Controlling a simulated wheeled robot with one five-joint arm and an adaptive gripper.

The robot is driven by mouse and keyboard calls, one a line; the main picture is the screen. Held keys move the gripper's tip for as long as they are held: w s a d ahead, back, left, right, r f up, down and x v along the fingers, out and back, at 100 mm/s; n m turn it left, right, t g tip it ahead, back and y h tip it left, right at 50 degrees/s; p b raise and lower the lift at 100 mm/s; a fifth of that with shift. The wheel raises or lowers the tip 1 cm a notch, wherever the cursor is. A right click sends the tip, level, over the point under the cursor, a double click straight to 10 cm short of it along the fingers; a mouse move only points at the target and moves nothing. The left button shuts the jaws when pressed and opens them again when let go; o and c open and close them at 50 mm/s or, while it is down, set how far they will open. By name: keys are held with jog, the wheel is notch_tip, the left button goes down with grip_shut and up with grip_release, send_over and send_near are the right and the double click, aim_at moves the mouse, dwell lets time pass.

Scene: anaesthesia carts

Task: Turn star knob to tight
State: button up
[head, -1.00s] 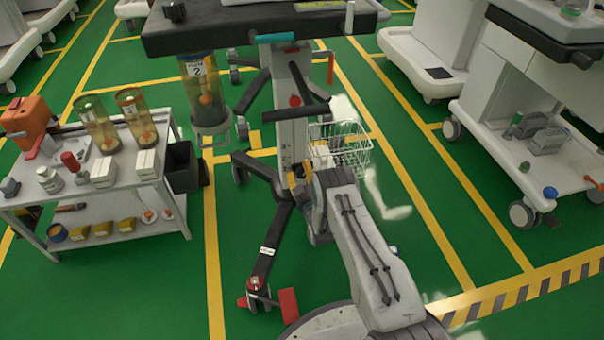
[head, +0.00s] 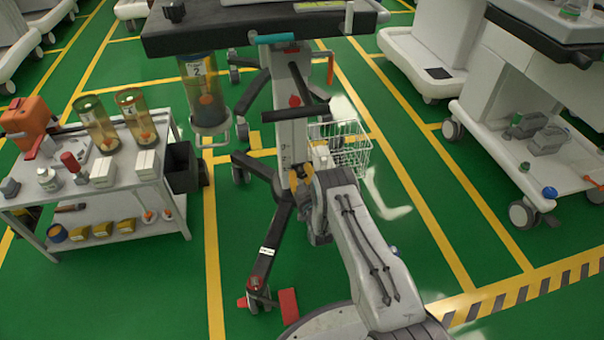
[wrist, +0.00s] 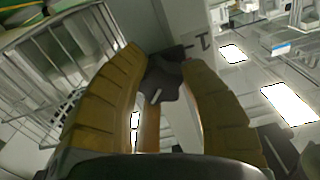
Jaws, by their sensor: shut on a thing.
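The star knob (wrist: 165,78) is dark grey with a short white line on it. It shows in the wrist view between the two yellow fingers of my gripper (wrist: 162,64), which is shut on it. Part of the knob is hidden by the fingers. A dark letter-like mark (wrist: 203,42) is on the pale surface to the right of the knob; I cannot tell which way the knob's line points against it. In the head view my gripper (head: 300,174) is against the lower part of the cart's white column (head: 292,130), and the knob cannot be made out.
A wire basket (head: 345,150) hangs right of the column, close to my arm. A dark handle bar (head: 300,112) and a clear canister (head: 205,95) are above and left. A trolley (head: 130,185) with bottles stands left. Cart legs with castors spread over the green floor.

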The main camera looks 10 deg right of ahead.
jog(key=shift+w+r+m, duration=0.1)
jog(key=shift+r+m, duration=0.1)
jog(key=shift+m, duration=0.8)
jog(key=o, duration=0.9)
jog(key=shift+f, duration=0.1)
jog(key=shift+s, duration=0.5)
jog(key=s, duration=1.1)
